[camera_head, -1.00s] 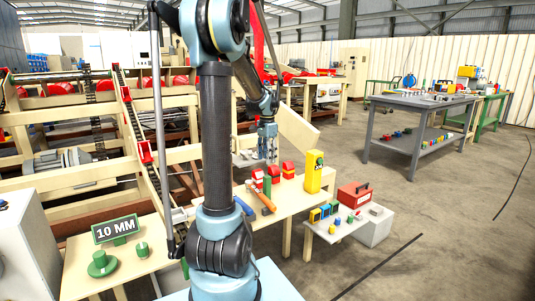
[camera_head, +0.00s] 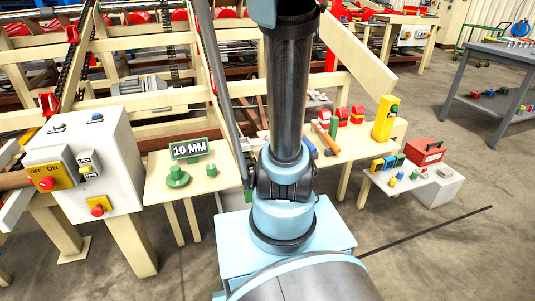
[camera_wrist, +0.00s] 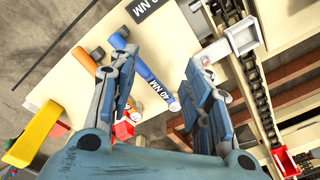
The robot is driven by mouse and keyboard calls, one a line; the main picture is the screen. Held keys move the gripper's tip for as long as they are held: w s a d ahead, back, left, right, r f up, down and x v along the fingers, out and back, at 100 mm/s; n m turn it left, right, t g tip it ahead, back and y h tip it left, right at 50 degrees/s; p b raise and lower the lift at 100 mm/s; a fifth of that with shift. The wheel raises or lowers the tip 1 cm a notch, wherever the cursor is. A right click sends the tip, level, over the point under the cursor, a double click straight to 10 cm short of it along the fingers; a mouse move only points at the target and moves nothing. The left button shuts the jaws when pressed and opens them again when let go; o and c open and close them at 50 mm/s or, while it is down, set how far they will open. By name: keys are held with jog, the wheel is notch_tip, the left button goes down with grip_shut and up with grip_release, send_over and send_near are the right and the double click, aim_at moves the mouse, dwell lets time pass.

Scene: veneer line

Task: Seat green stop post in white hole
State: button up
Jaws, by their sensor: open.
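Two green pieces stand on the left table (camera_head: 160,190) in the head view: a wide flanged green piece (camera_head: 177,179) and a small green cylinder (camera_head: 211,170). I cannot tell which is the stop post. No white hole can be made out. My gripper (camera_wrist: 160,98) is open in the wrist view, its two blue-grey fingers apart. A blue torque tool (camera_wrist: 148,75) marked 40 NM lies on the surface beyond, showing between the fingers. Nothing is clearly held. My gripper does not show in the head view now.
A "10 MM" sign (camera_head: 190,149) stands behind the green pieces. A white control box (camera_head: 90,165) is on the left. Red blocks (camera_head: 357,114) and a yellow post (camera_head: 385,118) stand on the right table. A chain (camera_wrist: 255,85) runs along the wrist view's right.

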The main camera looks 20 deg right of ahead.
jog(key=s+a+f+n+t, duration=0.1)
jog(key=s+a+f+n, duration=0.7)
jog(key=s+a+f, duration=0.2)
jog(key=s+a, duration=0.2)
jog(key=s, duration=0.1)
jog(key=shift+s+n, duration=0.3)
jog(key=shift+s, duration=0.1)
jog(key=shift+s+a+f, duration=0.15)
jog(key=shift+s+f, duration=0.15)
jog(key=shift+f, duration=0.15)
jog(key=shift+c, duration=1.4)
